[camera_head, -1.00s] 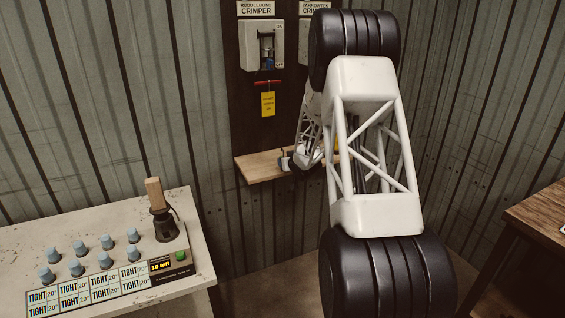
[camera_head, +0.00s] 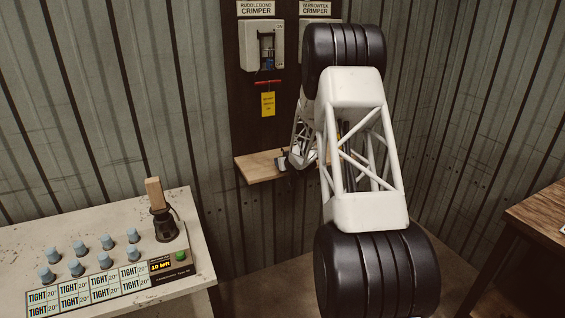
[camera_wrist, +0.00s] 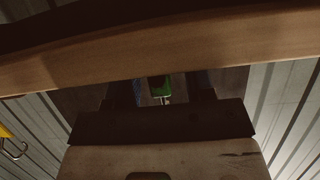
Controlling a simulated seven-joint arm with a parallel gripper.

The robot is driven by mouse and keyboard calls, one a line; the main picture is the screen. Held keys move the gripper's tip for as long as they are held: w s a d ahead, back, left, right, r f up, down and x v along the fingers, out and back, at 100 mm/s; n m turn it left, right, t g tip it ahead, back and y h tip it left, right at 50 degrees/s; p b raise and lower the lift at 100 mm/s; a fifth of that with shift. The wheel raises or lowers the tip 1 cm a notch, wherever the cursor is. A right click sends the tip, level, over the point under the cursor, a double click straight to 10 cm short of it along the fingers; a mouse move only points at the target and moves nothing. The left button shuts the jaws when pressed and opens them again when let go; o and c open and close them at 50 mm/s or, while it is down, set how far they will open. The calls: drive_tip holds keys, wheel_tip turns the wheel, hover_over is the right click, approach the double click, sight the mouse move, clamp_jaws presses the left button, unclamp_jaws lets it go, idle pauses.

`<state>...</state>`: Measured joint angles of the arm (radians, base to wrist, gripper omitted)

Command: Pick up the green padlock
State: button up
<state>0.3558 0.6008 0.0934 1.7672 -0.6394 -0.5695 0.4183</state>
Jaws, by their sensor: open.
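The shelf edge cuts off the rest. My gripper (camera_wrist: 161,92) is open, with a dark finger on each side of the padlock in the picture. I cannot tell whether they touch it or how far they reach. In the head view my gripper (camera_head: 284,163) is at the wooden shelf (camera_head: 257,169), and the padlock is not visible there.
The shelf also crosses the wrist view (camera_wrist: 90,62) close to the camera. A crimper (camera_head: 264,46) hangs on the dark wall board, with a yellow tag (camera_head: 268,104) below. A table with blue knobs and a joystick (camera_head: 165,224) stands at left. A wooden table (camera_head: 540,212) is at right.

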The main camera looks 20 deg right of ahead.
clamp_jaws()
drive_tip(key=shift+r, duration=0.1)
idle(0.4)
drive_tip(key=shift+r, duration=0.7)
wheel_tip(320, 180, up, 2)
drive_tip(key=s+a, duration=0.2)
drive_tip(key=s, duration=0.5)
drive_tip(key=s+a+r, duration=0.1)
drive_tip(key=s+a, duration=0.1)
drive_tip(key=s, duration=0.6)
drive_tip(key=shift+s+a+r, duration=0.15)
drive_tip(key=shift+a+r, duration=0.05)
drive_tip(key=shift+a, duration=0.15)
